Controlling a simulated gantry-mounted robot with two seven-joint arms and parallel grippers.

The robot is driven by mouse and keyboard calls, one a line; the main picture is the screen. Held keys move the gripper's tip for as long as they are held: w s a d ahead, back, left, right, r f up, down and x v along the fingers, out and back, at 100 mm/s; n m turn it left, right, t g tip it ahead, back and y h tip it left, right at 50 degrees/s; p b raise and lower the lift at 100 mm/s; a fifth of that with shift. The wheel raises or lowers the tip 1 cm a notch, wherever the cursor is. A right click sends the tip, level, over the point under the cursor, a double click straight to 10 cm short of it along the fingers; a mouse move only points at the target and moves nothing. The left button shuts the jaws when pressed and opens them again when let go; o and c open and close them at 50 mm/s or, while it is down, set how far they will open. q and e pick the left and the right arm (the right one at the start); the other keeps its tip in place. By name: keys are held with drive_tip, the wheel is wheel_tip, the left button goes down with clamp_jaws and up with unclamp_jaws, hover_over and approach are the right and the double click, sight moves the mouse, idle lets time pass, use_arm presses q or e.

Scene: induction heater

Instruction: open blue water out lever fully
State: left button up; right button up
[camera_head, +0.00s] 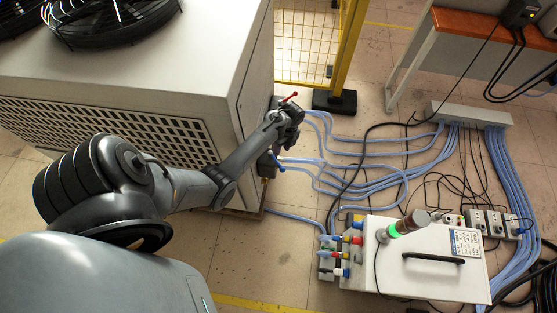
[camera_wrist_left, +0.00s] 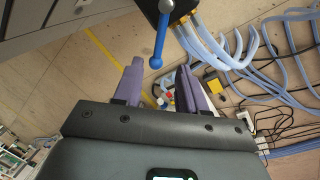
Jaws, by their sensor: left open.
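The blue lever (camera_head: 277,163) sticks out from the side of the large beige unit. In the left wrist view it is a blue rod (camera_wrist_left: 161,38) with a ball end, pointing down in the picture from a dark block. My left gripper (camera_head: 292,112) is beside the unit, just above the blue lever in the head view. Its purple fingers (camera_wrist_left: 160,68) are open, and the ball end appears between their tips in the wrist view. I see no contact; the depth between them is unclear. My right gripper is not in view.
A red lever (camera_head: 290,97) shows right at my left gripper. Light blue hoses (camera_head: 345,170) run from the unit across the floor to a manifold (camera_head: 480,115). A white control box (camera_head: 425,275) stands lower right. A yellow post (camera_head: 348,45) stands behind.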

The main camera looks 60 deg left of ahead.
sight(276, 162)
use_arm(q)
drive_tip(key=f, duration=0.3)
drive_tip(key=s+f+b, duration=0.1)
drive_tip(key=f, duration=0.1)
drive_tip(key=f+b, duration=0.1)
drive_tip(key=f, duration=0.2)
drive_tip(key=shift+s+d+f, duration=0.1)
drive_tip(key=shift+s+f, duration=0.2)
drive_tip(key=shift+s, duration=0.1)
clamp_jaws()
